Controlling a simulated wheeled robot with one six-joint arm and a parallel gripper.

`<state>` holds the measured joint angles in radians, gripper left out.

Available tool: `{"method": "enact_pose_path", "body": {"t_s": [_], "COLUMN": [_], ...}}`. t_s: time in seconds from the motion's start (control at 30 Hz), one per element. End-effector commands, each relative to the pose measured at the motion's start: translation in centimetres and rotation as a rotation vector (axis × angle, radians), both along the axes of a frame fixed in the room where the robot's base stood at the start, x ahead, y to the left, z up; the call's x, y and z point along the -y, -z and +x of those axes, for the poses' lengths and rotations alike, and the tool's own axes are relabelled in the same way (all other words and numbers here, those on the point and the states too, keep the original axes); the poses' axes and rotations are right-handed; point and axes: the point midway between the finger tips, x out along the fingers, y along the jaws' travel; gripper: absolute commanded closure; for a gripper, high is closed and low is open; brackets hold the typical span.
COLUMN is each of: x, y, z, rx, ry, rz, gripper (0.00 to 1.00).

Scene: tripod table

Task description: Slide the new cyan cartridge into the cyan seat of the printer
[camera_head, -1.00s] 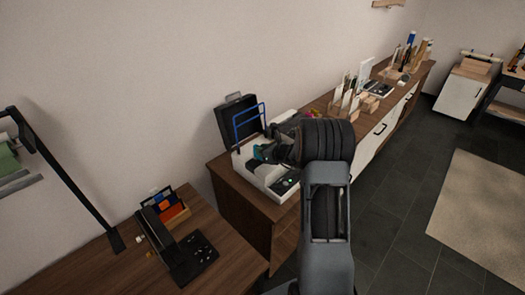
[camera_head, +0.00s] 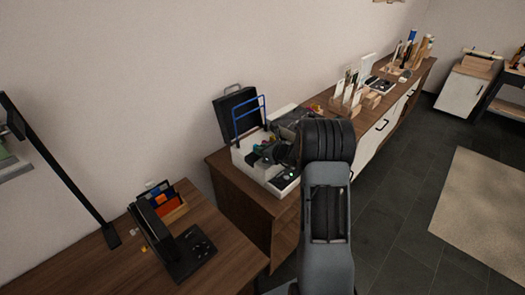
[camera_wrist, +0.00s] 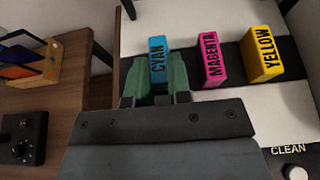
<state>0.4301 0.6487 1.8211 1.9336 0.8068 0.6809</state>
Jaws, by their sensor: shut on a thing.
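The cyan cartridge (camera_wrist: 158,60), labelled CYAN, is upright between the two green fingers of my gripper (camera_wrist: 163,82) in the wrist view. The fingers are shut on its sides. It stands level with the magenta cartridge (camera_wrist: 209,58) and the yellow cartridge (camera_wrist: 262,54), in line to their left. The white printer (camera_head: 282,185) stands on the cabinet in the head view, its black lid (camera_head: 232,108) raised. My gripper (camera_head: 268,155) is low over the printer there, largely hidden by my wrist. The cyan seat and the cartridge's lower end are hidden, so I cannot tell how deep it sits.
A blue wire frame (camera_head: 250,118) rises at the printer's back. The CLEAN knob (camera_wrist: 295,173) is at the wrist view's lower right. A wooden table (camera_head: 100,265) with a black device (camera_head: 180,255) stands at the left. Organizers (camera_head: 350,100) stand farther along the cabinet.

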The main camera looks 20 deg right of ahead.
Motion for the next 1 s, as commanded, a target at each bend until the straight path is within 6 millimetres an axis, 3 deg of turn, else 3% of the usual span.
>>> {"method": "enact_pose_path", "body": {"t_s": [0.43,0.47,0.73,1.0], "x": [0.01,0.01,0.0,0.06], "y": [0.3,0.3,0.31,0.28], "z": [0.01,0.01,0.0,-0.1], "rx": [0.0,0.0,0.0,0.0], "ry": [0.0,0.0,0.0,0.0], "rz": [0.0,0.0,0.0,0.0], "gripper": [1.0,0.79,0.53,0.52]}}
